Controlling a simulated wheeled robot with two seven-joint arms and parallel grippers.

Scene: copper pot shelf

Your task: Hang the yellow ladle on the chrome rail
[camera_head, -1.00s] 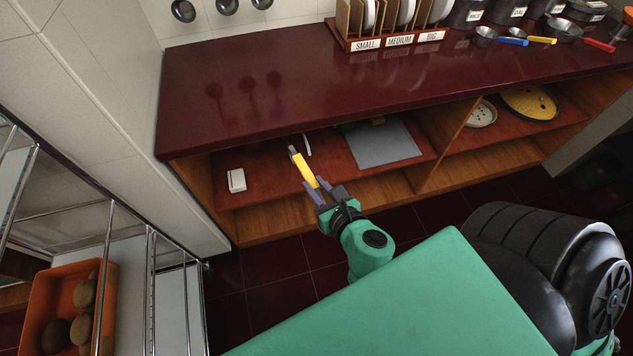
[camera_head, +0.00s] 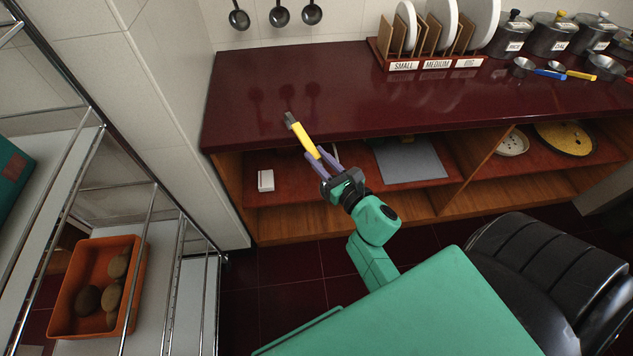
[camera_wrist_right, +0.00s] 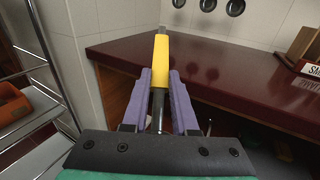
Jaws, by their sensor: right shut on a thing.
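My right gripper (camera_head: 322,160) is shut on the yellow ladle (camera_head: 303,137), seen as a yellow handle with a grey end, tilted up and left. In the head view it shows in front of the counter's front edge. In the right wrist view, the ladle's handle (camera_wrist_right: 160,62) stands upright between the purple fingers, with a black shaft below; its bowl is not seen. The chrome rail is not clearly in view; several dark round bowls, one of them a left bowl (camera_head: 239,19), hang on the wall at the top. My left gripper is not in view.
A dark red counter (camera_head: 380,105) runs across, with open shelves below. A plate rack (camera_head: 430,62), canisters and small pans with coloured handles stand at the right. A chrome-framed rack with an orange tray (camera_head: 68,300) stands at the left. The counter's left part is clear.

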